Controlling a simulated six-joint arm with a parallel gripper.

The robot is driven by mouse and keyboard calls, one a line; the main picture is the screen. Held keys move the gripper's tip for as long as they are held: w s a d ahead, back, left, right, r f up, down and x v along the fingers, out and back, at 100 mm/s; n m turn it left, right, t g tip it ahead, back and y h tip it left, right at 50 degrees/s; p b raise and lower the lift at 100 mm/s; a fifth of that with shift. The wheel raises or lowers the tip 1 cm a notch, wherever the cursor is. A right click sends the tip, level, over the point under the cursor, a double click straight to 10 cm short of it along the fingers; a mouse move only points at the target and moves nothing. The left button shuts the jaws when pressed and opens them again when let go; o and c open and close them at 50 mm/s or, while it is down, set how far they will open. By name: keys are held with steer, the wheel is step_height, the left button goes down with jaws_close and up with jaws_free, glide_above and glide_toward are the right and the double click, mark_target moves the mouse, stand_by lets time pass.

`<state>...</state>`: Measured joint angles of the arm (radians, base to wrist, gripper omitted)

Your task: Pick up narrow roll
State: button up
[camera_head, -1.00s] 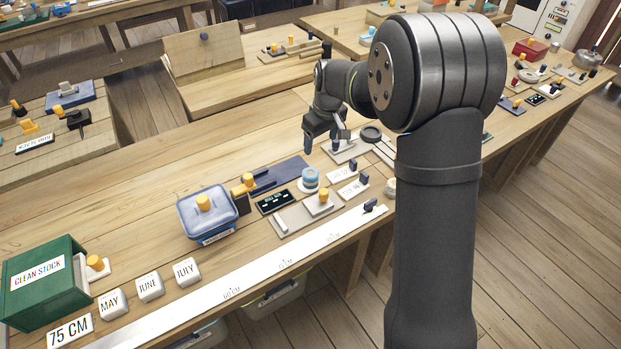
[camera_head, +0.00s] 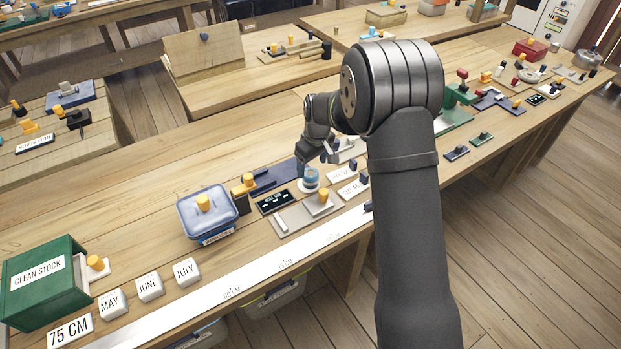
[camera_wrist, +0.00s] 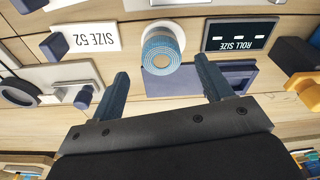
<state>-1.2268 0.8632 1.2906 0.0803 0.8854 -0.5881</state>
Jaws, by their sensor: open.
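A blue roll (camera_head: 310,178) stands upright on a white round base on the workbench; I cannot tell whether it is the narrow one. It also shows in the wrist view (camera_wrist: 160,54), its hollow top facing the camera. My gripper (camera_head: 316,162) is just above and behind the roll in the head view. In the wrist view my gripper (camera_wrist: 162,82) is open and empty, one finger to each side of the roll's near edge. The fingers appear apart from the roll.
A dark "ROLL SIZE" sign (camera_wrist: 240,35) and a white "SIZE 52" card (camera_wrist: 90,36) flank the roll. A blue lidded bin (camera_head: 207,213) and a grey tray with an orange knob (camera_head: 308,213) stand nearby.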

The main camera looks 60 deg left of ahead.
mark_target(311, 173)
steer(key=f, duration=0.5)
steer(key=shift+s+a+f, duration=0.1)
steer(key=shift+s+a, duration=0.05)
steer(key=shift+a, duration=0.2)
steer(key=shift+c, duration=0.4)
steer(key=c, duration=1)
